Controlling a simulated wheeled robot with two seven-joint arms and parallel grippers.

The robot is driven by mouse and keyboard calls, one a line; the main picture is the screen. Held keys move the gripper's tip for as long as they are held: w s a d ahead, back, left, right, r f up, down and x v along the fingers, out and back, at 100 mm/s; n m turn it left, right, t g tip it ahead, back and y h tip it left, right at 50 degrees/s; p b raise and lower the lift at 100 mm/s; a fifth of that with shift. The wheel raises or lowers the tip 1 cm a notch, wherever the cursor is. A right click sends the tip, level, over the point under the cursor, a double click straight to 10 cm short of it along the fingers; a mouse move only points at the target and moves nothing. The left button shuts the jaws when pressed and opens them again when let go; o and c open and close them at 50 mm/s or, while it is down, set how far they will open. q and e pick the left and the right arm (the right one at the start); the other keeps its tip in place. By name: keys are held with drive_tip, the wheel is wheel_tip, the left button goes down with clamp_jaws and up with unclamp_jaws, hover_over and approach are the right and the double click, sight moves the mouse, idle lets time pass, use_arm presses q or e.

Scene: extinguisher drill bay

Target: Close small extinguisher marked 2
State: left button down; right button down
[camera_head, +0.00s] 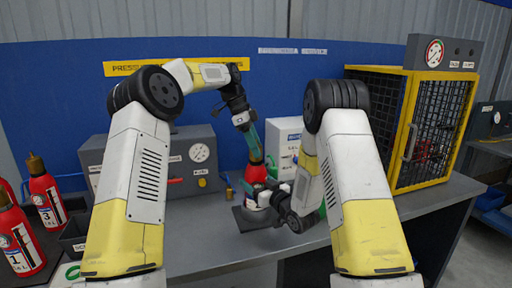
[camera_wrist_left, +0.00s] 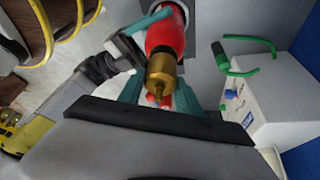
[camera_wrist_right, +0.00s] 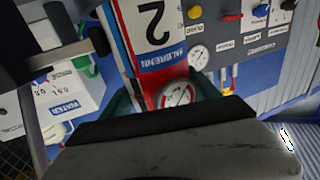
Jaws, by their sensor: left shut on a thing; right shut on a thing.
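The small red extinguisher marked 2 (camera_wrist_right: 152,25) stands upright on a dark square plate on the bench; in the head view its red upper body (camera_head: 255,173) shows between my grippers. Its label carries a round gauge picture in the right wrist view. My left gripper (camera_head: 252,146) comes down from above, its teal fingers shut around the brass top (camera_wrist_left: 162,75). My right gripper (camera_head: 266,197) is shut on the body from the side, lower down. The fingers partly hide the top and the label. I cannot tell how far the brass top is screwed in.
Red extinguishers marked 1 (camera_head: 20,245) and 3 (camera_head: 47,195) stand at the left. A grey gauge panel (camera_head: 172,160) is behind. A white water box (camera_head: 285,135) with a green hose stands behind the held extinguisher. A yellow mesh cage (camera_head: 408,130) fills the right. The front right bench is clear.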

use_arm(q)
drive_tip(key=m, duration=0.2)
drive_tip(key=m+g, duration=0.1)
drive_tip(key=m, duration=0.1)
drive_tip(key=shift+w+d+m+g, duration=0.15)
drive_tip(key=shift+m+g, duration=0.15)
drive_tip(key=m, duration=0.1)
drive_tip(key=m+g+y, duration=0.1)
drive_tip(key=m, duration=0.1)
drive_tip(key=shift+a+m, duration=0.2)
drive_tip(key=shift+m, duration=0.1)
drive_tip(key=c, duration=0.8)
unclamp_jaws()
drive_tip(key=shift+c, duration=0.6)
